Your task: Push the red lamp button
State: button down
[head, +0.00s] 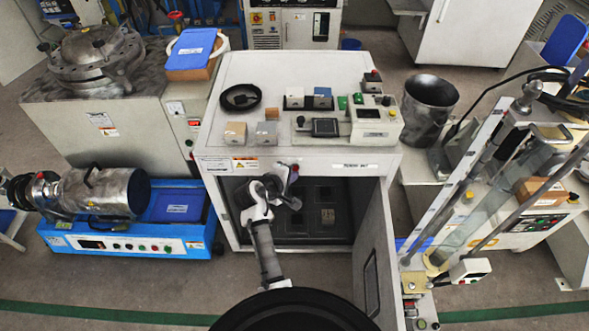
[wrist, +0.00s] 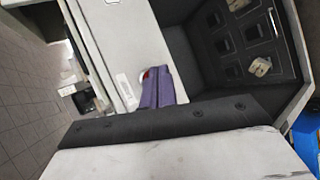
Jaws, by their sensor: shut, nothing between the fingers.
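A small red round part, which looks like the red lamp button (wrist: 146,73), shows at the fingertips in the wrist view, on the white cabinet's front edge strip. In the head view a red spot (head: 294,168) shows on the front edge of the cabinet top, just beyond my gripper (head: 293,179). My gripper's purple fingers (wrist: 157,86) are shut together and empty, right beside the red part and partly covering it. I cannot tell whether they touch it.
The white cabinet (head: 225,118) has an open dark interior (head: 340,225) below, with its door (head: 370,260) swung open at right. Blocks, a black dish (head: 240,97) and a small instrument (head: 378,113) stand on top. A blue machine (head: 130,238) is at left.

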dwell(0.4)
jog(key=shift+w, duration=0.45)
jog(key=shift+s+p, duration=0.45)
jog(key=shift+p, duration=0.05)
jog(key=s+p, duration=0.2)
jog(key=s, duration=0.4)
dwell(0.4)
dwell(0.4)
